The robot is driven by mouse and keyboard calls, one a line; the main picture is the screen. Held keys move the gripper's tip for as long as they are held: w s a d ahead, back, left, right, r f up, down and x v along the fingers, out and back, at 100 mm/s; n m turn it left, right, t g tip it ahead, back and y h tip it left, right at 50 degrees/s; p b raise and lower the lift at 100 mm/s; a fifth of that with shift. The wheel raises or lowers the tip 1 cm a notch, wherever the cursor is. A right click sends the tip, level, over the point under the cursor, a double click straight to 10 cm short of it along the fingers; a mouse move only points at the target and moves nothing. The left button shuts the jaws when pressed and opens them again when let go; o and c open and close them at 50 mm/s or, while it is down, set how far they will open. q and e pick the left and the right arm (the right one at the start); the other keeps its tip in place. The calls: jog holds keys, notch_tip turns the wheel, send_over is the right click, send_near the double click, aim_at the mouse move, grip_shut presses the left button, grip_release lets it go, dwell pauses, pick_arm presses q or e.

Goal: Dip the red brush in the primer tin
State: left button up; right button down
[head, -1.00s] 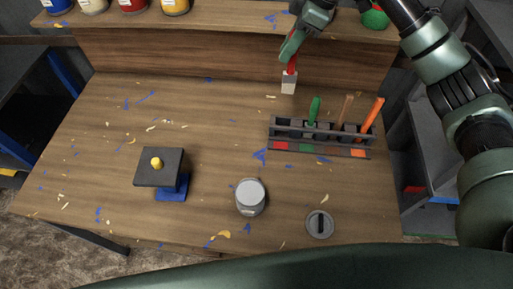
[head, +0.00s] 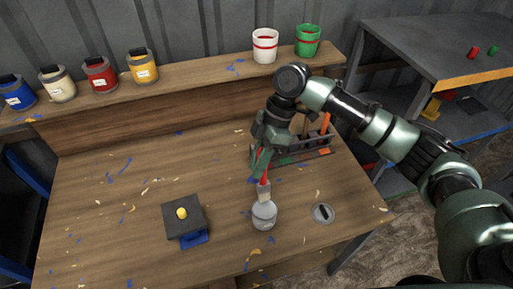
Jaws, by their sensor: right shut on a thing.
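The red brush (head: 264,181) is held upright in my right gripper (head: 261,160), which is shut on its handle. Its pale bristles point down at the primer tin (head: 264,217), an open grey tin with a whitish top near the table's front. The bristles overlap the tin's far rim in the head view; I cannot tell whether they touch the primer. My left gripper is not in view.
A round lid (head: 323,213) lies right of the tin. The brush rack (head: 318,154) stands behind, partly hidden by my right arm. A black-topped blue stand with a yellow knob (head: 182,213) is at left. Paint tins, including a white one (head: 264,46), line the shelf.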

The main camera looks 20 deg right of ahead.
jog(key=shift+w+d+f+b, duration=0.35)
jog(key=shift+d+f+b, duration=0.2)
jog(key=shift+f+b, duration=0.15)
jog(key=shift+f, duration=0.35)
pick_arm(q)
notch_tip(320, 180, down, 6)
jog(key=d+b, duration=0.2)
jog(key=b, duration=0.2)
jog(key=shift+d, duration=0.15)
pick_arm(e)
notch_tip(320, 180, down, 6)
jog(key=shift+s+a+f, duration=0.15)
jog(key=shift+a+f, duration=0.05)
jog(key=shift+f, duration=0.05)
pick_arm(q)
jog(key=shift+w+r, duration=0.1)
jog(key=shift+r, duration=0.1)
pick_arm(e)
jog(key=shift+r, duration=0.1)
pick_arm(q)
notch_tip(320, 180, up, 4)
jog(key=p, duration=0.3)
jog(key=shift+p, duration=0.35)
pick_arm(e)
jog(key=r, duration=0.3)
jog(key=shift+w+r, duration=0.4)
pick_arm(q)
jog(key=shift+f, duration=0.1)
